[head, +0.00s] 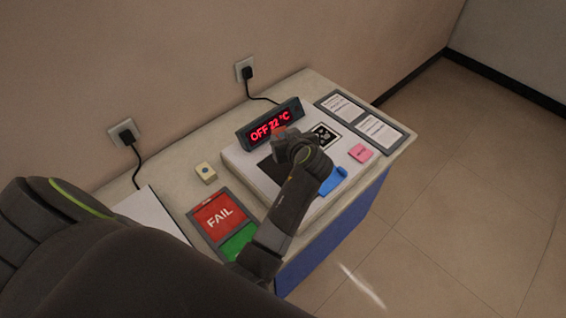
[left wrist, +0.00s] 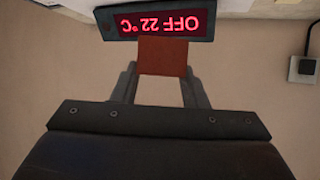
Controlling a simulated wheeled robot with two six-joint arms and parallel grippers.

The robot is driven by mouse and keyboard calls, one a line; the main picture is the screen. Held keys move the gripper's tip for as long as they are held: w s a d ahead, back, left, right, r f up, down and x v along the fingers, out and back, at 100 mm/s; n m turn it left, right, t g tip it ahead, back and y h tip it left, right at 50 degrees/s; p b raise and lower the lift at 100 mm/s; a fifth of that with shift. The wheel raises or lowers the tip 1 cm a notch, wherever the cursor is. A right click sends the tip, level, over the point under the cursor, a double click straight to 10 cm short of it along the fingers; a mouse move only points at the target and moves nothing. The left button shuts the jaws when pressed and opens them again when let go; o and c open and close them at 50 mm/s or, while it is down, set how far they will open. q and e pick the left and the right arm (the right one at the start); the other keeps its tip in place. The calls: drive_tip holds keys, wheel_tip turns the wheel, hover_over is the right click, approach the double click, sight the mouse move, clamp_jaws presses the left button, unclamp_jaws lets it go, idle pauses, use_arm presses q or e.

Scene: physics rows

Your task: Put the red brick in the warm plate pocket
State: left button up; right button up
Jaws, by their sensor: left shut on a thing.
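My left gripper (head: 284,138) is over the white plate unit (head: 243,158), near the display. In the left wrist view its two fingers (left wrist: 161,80) are shut on the red brick (left wrist: 162,57). Only a small part of the red brick (head: 279,130) shows in the head view. A dark square area (head: 276,174) on the unit, possibly the pocket, lies below and left of the gripper and is partly hidden by my arm. The display (head: 270,124) behind the brick reads OFF 22 °C; it also shows upside down in the left wrist view (left wrist: 125,22). My right gripper is out of view.
A red FAIL panel (head: 217,212) and a green panel (head: 238,242) lie left of the unit. A small cream box (head: 205,172) sits behind them. A black-and-white marker (head: 325,136), pink block (head: 360,152) and blue piece (head: 334,180) are to the right. Framed sheets (head: 379,130) lie far right.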

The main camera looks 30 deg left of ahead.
use_arm(q)
drive_tip(key=shift+f, duration=0.4)
wheel_tip(320, 180, down, 10)
drive_tip(key=b, duration=0.7)
drive_tip(key=shift+r, duration=0.15)
drive_tip(key=shift+b, duration=0.3)
drive_tip(key=o, duration=1.1)
